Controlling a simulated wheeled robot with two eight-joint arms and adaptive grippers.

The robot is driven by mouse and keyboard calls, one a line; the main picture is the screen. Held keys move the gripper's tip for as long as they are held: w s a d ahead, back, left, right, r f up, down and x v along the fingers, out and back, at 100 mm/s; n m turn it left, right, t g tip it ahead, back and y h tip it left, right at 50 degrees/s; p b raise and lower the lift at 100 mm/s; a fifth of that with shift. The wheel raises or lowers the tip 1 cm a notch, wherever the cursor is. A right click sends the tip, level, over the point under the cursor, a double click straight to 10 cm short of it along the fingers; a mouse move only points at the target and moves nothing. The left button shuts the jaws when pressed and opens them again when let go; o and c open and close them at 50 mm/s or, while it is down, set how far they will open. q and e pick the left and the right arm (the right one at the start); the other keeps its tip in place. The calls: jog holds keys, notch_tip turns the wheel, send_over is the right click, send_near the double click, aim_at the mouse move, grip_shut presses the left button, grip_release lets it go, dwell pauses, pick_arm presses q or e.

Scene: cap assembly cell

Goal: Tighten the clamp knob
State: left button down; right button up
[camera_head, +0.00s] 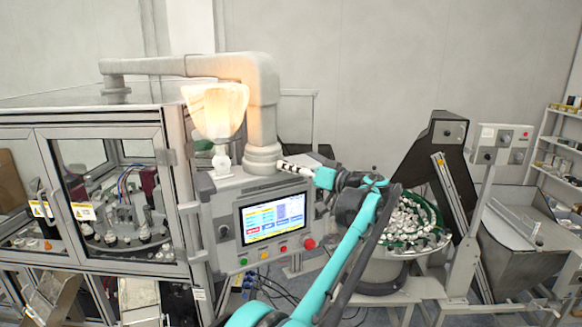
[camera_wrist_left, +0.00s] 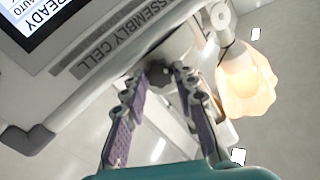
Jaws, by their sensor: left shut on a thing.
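The clamp knob (camera_wrist_left: 158,74) is a small dark lobed knob under the grey post collar in the left wrist view. My left gripper (camera_head: 285,165) reaches in beside the base of the thick grey pipe (camera_head: 262,110) in the head view. In the left wrist view its two purple-padded fingers (camera_wrist_left: 160,84) stand on either side of the knob, shut on it. In the head view the knob is hidden at the fingertips. My right gripper is in neither view.
The control panel (camera_head: 226,216) with its lit screen (camera_head: 272,219) and buttons stands just below the gripper. A glowing lamp (camera_head: 216,112) is left of the pipe. A feeder bowl (camera_head: 405,243) with white caps and a grey hopper (camera_head: 520,245) are to the right.

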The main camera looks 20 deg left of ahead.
pick_arm(q)
jog(key=c, duration=1.2)
grip_release()
